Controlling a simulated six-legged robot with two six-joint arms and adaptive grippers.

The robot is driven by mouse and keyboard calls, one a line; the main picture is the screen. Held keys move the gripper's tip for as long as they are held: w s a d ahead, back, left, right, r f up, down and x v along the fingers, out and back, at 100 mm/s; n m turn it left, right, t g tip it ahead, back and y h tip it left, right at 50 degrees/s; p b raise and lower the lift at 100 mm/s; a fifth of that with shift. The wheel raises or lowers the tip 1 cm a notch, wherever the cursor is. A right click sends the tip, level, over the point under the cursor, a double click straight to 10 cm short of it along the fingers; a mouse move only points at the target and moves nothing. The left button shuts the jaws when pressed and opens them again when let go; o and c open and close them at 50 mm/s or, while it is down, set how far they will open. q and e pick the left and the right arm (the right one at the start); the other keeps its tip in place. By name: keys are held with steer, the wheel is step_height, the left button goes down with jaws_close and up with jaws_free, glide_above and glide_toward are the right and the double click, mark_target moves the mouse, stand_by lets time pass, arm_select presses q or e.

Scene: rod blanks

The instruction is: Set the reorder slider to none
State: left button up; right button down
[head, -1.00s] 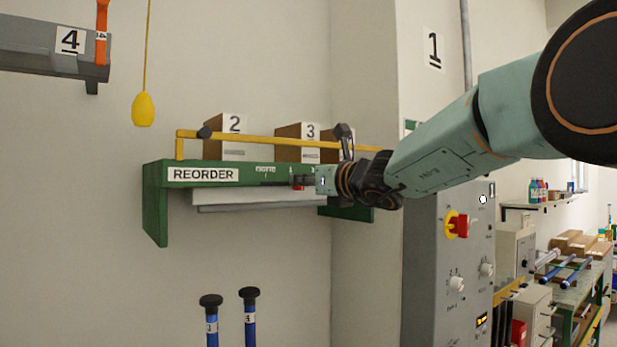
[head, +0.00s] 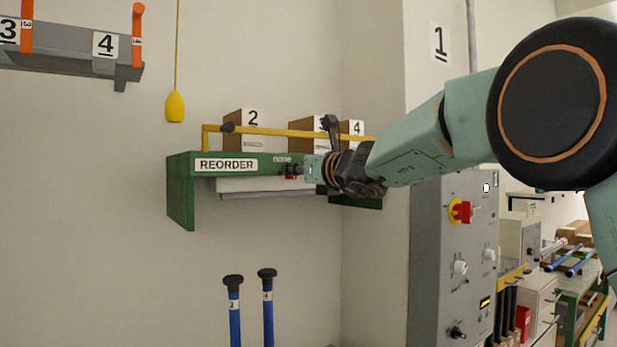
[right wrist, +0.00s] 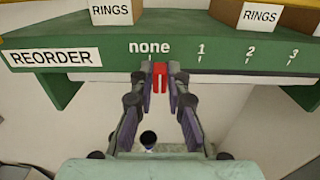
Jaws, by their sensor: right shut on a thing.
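The reorder slider is a small red knob (right wrist: 160,77) on the front edge of the green shelf (right wrist: 104,47). In the right wrist view it sits below the right half of the printed word "none" (right wrist: 149,47), left of the 1 mark. My right gripper (right wrist: 160,73) is shut on the knob, one finger on each side. In the head view my right gripper (head: 305,168) reaches the shelf from the right, and the red knob (head: 290,173) shows partly at its fingertips. My left gripper is not in view.
Boxes (head: 246,123) stand on the shelf behind a yellow rail (head: 270,131). A yellow pull handle (head: 175,106) hangs at left. Blue rods with black tops (head: 234,300) stand below. A grey control cabinet (head: 428,260) stands at right.

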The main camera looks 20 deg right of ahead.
steer(key=shift+s+a+r, duration=0.1)
steer(key=shift+s+a, duration=0.05)
steer(key=shift+a, duration=0.4)
steer(key=shift+s+a+r, duration=0.1)
steer(key=shift+s+a, duration=0.05)
steer(key=shift+a, duration=0.35)
steer(key=shift+w+d+f, duration=0.1)
steer(key=shift+d, duration=0.35)
steer(key=c, duration=1.6)
jaws_free()
steer(key=shift+a, duration=0.3)
steer(key=shift+c, duration=0.2)
steer(key=o, duration=0.3)
steer(key=shift+w+a, duration=0.15)
steer(key=shift+f, duration=0.15)
steer(key=shift+d, duration=0.25)
steer(key=shift+v, duration=0.75)
steer(key=v, duration=1)
steer(key=shift+d, duration=0.1)
